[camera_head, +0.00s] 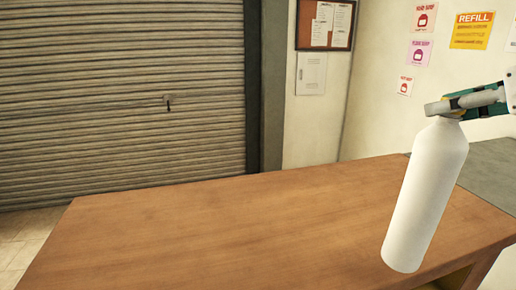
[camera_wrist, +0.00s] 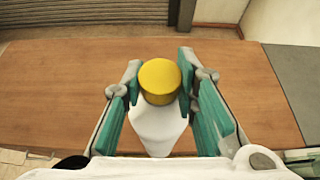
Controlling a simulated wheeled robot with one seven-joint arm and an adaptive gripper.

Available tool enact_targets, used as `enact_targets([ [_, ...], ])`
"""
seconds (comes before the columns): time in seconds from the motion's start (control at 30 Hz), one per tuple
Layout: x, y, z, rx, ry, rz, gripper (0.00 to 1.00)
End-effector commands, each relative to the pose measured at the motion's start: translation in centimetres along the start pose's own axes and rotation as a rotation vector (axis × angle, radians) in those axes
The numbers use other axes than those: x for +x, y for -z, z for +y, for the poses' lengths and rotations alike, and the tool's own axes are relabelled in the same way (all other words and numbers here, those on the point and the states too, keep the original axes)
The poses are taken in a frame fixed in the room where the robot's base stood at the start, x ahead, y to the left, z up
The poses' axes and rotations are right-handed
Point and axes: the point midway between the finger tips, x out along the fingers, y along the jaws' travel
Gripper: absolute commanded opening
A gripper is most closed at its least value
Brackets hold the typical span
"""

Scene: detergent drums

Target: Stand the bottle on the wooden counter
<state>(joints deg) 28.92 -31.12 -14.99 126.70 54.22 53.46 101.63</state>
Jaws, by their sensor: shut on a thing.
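The white bottle (camera_head: 428,195) hangs from my gripper (camera_head: 462,104) in the head view, tilted with its base toward the lower left. In that picture it overlaps the right part of the wooden counter (camera_head: 230,225); I cannot tell whether its base touches the top. In the wrist view the bottle's yellow cap (camera_wrist: 159,80) sits between the two green fingers of my gripper (camera_wrist: 158,88), with the white shoulder (camera_wrist: 157,130) below it. My gripper is shut on the bottle at its cap or neck. The bottle's base is hidden in the wrist view.
The counter top is bare to the left of the bottle. A grey surface (camera_head: 490,172) adjoins the counter on the right. A roller shutter (camera_head: 120,95) stands behind, and a wall with posters (camera_head: 471,31) is at the back right.

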Motion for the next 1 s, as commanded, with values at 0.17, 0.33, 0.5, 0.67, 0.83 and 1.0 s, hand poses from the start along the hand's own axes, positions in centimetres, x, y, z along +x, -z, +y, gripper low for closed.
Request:
enact_targets([
  [0.17,1.4,-0.6,-0.8,0.004,0.005,-0.001,0.0],
  [0.33,4.3,-1.6,-1.8,0.002,0.004,0.0,0.0],
  [0.5,7.4,-2.8,-2.8,0.004,0.003,0.0,0.0],
  [0.67,10.2,-3.9,-3.9,0.003,0.004,-0.001,0.0],
  [0.83,12.4,-4.8,-4.6,0.003,0.004,-0.002,0.0],
  [1.0,13.1,-5.2,-4.9,0.001,0.006,-0.004,0.0],
])
